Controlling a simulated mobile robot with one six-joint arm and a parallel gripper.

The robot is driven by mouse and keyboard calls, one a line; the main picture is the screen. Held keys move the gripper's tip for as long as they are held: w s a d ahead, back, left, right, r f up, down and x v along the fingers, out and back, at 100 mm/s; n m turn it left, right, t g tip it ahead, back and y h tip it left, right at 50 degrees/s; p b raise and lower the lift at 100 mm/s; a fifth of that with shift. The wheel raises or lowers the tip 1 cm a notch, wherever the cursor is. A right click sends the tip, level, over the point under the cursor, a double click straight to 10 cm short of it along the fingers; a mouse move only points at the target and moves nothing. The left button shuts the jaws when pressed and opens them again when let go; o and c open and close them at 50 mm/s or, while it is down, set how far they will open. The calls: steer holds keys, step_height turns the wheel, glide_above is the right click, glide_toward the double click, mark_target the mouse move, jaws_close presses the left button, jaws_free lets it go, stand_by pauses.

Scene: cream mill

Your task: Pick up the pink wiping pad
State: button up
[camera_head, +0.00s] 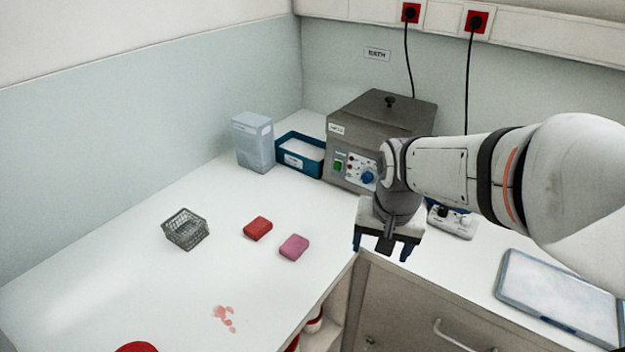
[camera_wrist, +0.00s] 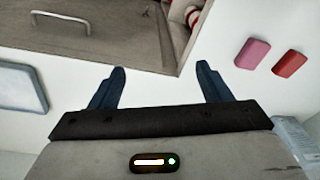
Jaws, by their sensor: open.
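The pink wiping pad (camera_head: 294,247) lies flat on the white worktop, near its front edge. It also shows in the wrist view (camera_wrist: 252,53), at the upper right, beyond the right-hand finger. A red pad (camera_head: 258,228) lies close beside it, a small gap apart, and shows in the wrist view too (camera_wrist: 290,63). My gripper (camera_head: 382,251) is open and empty, its blue fingers spread and pointing down. It is to the right of the pink pad in the head view and above the counter's edge. Its fingers (camera_wrist: 160,88) touch nothing in the wrist view.
A grey wire basket (camera_head: 186,229) stands left of the pads. Behind are a clear bluish container (camera_head: 253,142), a blue bin (camera_head: 300,154) and a grey bath unit (camera_head: 375,125). A pinkish stain (camera_head: 224,317) marks the worktop in front. A flat tray (camera_head: 558,296) lies at right.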

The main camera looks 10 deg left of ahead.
steer(key=w+a+m+g+p, duration=0.15)
steer(key=w+a+p, duration=0.25)
steer(key=w+a, duration=0.5)
steer(key=m+p, duration=0.2)
glide_above(294, 244)
step_height(294, 244, down, 4)
steer(key=shift+w+f, duration=0.1)
steer(key=shift+a+f, duration=0.25)
steer(key=f+p, duration=0.1)
steer(key=f, duration=0.4)
steer(key=f+p, duration=0.1)
steer(key=f, duration=0.1)
steer(key=shift+d+f+p, duration=0.25)
steer(key=shift+f+p, duration=0.05)
steer(key=shift+f, duration=0.1)
steer(key=shift+c, duration=0.3)
steer(key=c, duration=1)
step_height(294, 244, up, 10)
steer(key=b, duration=0.2)
